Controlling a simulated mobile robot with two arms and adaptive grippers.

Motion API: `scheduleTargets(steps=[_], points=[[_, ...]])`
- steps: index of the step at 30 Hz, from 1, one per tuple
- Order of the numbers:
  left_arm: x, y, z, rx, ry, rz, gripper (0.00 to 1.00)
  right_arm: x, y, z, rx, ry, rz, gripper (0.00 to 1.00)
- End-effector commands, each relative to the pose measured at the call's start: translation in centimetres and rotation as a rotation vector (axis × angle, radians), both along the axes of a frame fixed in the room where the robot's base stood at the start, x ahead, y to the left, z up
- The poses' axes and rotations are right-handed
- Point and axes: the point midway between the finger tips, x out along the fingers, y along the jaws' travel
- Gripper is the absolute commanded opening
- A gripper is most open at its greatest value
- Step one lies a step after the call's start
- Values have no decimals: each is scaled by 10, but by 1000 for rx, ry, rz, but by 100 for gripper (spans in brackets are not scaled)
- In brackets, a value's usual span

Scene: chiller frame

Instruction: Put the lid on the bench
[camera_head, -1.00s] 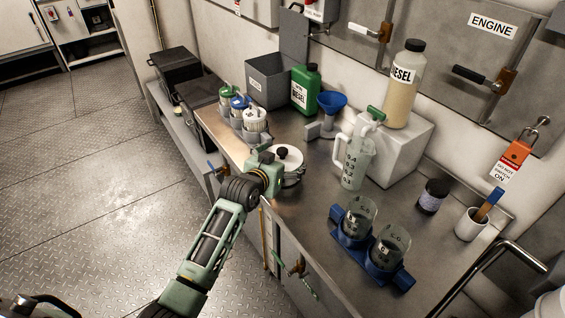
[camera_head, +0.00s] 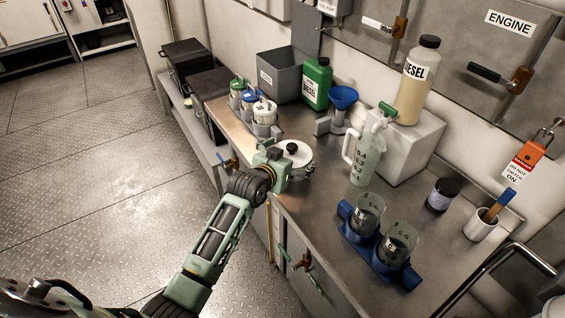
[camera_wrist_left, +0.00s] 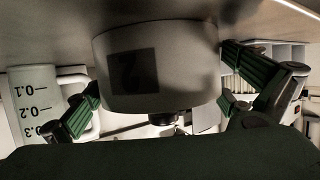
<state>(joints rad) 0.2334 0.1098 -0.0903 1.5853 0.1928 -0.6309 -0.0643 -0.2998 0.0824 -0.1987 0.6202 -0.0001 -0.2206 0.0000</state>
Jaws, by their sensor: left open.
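The white lid (camera_head: 299,155) with a black knob sits on a white pot near the front edge of the steel bench (camera_head: 318,215). In the left wrist view the pot (camera_wrist_left: 193,65) appears upside down, with a dark square mark on its side and the black knob (camera_wrist_left: 163,118) below. My left gripper (camera_head: 303,172) is at the pot, its wrist at the pot's front left. In the left wrist view its green fingers (camera_wrist_left: 165,95) are spread, one on each side of the pot. Whether they touch it is unclear. My right gripper is not in view.
A measuring jug (camera_head: 362,160) stands right of the pot, and a blue holder with two beakers (camera_head: 377,243) nearer. A blue funnel (camera_head: 341,98), green diesel can (camera_head: 317,84) and capped bottles (camera_head: 258,112) stand behind. Bare bench lies between pot and beakers.

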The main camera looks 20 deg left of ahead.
Motion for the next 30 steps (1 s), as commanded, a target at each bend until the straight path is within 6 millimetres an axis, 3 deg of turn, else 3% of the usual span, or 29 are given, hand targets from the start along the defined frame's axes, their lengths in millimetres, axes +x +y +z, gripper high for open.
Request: scheduleTargets(steps=[15,21,30], points=[[-85,12,35,2,-1,0,100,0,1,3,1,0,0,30],[-100,14,42,0,0,0,100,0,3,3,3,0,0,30],[-103,14,43,0,0,0,100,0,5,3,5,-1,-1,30]])
